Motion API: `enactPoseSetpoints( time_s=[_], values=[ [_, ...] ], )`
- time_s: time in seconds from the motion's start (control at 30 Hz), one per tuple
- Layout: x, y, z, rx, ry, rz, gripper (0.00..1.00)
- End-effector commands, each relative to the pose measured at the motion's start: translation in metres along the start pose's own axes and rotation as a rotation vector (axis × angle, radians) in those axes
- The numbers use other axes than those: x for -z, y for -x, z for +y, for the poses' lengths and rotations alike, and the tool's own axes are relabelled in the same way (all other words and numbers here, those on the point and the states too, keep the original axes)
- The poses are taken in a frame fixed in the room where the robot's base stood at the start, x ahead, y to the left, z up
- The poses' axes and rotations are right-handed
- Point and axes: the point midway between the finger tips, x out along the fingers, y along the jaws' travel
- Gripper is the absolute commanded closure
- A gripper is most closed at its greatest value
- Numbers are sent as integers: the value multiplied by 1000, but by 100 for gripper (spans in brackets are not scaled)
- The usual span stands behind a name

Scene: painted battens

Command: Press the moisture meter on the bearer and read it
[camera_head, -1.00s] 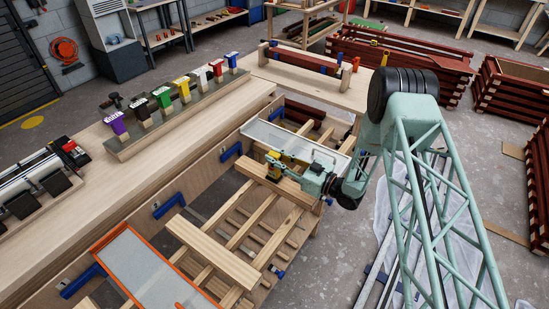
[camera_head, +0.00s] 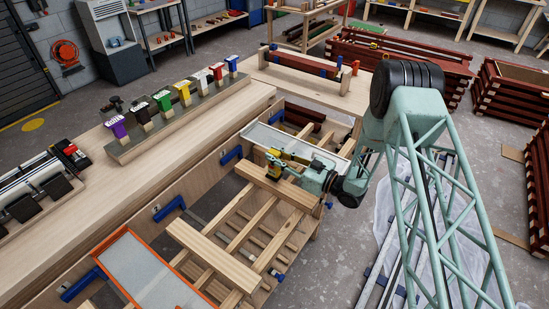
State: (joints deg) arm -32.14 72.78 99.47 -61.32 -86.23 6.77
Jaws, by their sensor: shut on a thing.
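My gripper (camera_head: 297,168) is over the slatted frame in the middle of the view, reaching in from the right. It is shut on the moisture meter (camera_head: 274,171), a small yellow and dark block at its left end. The meter is at the upper face of the bearer (camera_head: 262,181), a pale thick batten lying across the frame. Whether its tip touches the wood is too small to tell. Its reading cannot be made out. A second pale batten (camera_head: 213,255) lies across the frame nearer the front.
A grey tray (camera_head: 265,136) lies just behind the gripper, and an orange-rimmed tray (camera_head: 140,268) is at the front left. Dark red battens (camera_head: 305,62) lie on the back table.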

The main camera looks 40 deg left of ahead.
Motion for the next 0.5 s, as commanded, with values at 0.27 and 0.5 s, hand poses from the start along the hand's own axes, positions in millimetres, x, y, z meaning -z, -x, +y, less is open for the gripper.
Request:
enactPoseSetpoints(
  time_s=[0.27,0.5],
  values=[
    [14,0,0,0,-1,0,90],
    [26,0,0,0,0,1,90]
  ],
)
